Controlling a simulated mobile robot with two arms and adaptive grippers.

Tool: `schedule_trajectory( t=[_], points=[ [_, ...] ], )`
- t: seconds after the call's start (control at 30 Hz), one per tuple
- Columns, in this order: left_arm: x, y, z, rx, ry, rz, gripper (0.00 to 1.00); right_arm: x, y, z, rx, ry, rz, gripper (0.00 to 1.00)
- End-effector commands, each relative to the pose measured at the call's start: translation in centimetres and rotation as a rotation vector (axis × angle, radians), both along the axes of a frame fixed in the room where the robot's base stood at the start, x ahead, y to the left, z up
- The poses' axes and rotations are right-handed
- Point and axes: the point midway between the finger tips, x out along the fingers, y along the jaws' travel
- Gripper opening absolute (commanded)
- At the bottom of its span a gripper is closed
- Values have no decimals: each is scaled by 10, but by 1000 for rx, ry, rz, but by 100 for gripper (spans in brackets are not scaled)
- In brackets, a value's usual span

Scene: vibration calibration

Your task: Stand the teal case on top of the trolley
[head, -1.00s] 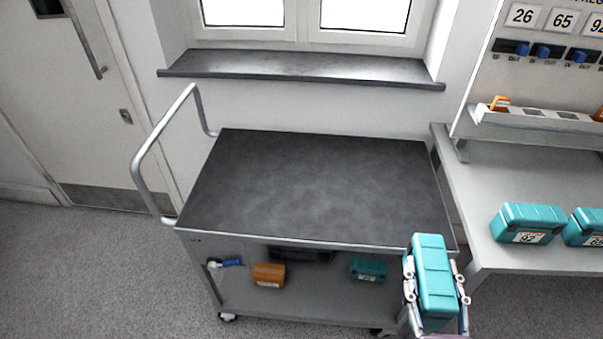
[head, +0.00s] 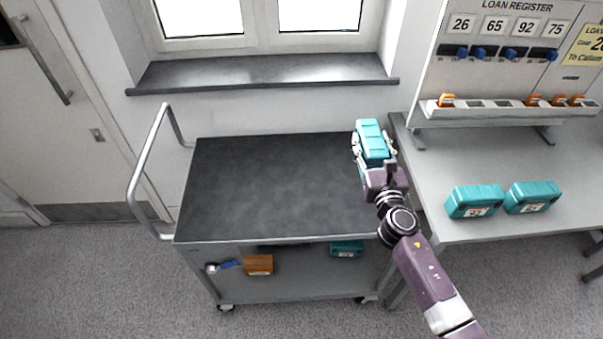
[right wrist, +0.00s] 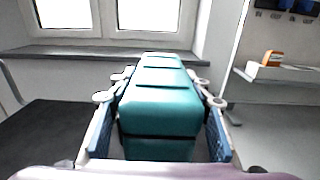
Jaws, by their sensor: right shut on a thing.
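A teal case (head: 371,138) is held between the fingers of my right gripper (head: 374,152), over the right end of the trolley top. It also fills the middle of the right wrist view (right wrist: 158,105), with a blue-padded finger on each side. The trolley (head: 275,185) has a bare dark top and a bent handle at its left end. In the right wrist view its dark top (right wrist: 45,135) shows at the lower left. I cannot tell whether the case touches the top. My left gripper is out of view.
Two more teal cases (head: 474,201) (head: 532,196) sit on the grey bench (head: 440,165) at the right, beside the trolley. The lower shelf holds an orange case (head: 258,265), another teal case (head: 346,248) and a blue-handled tool (head: 228,264). A window sill (head: 262,72) runs behind.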

Motion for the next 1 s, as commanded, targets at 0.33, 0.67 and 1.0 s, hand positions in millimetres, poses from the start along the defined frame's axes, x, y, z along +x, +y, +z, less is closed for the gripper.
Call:
schedule_trajectory(
  t=[0.33,0.67,1.0],
  points=[
    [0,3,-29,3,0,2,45,4,0,-37,2,0,-2,5],
    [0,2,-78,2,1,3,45,3,-1,-93,2,-2,-1,5],
    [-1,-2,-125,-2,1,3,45,3,-1,-143,1,-3,-1,5]
  ],
)
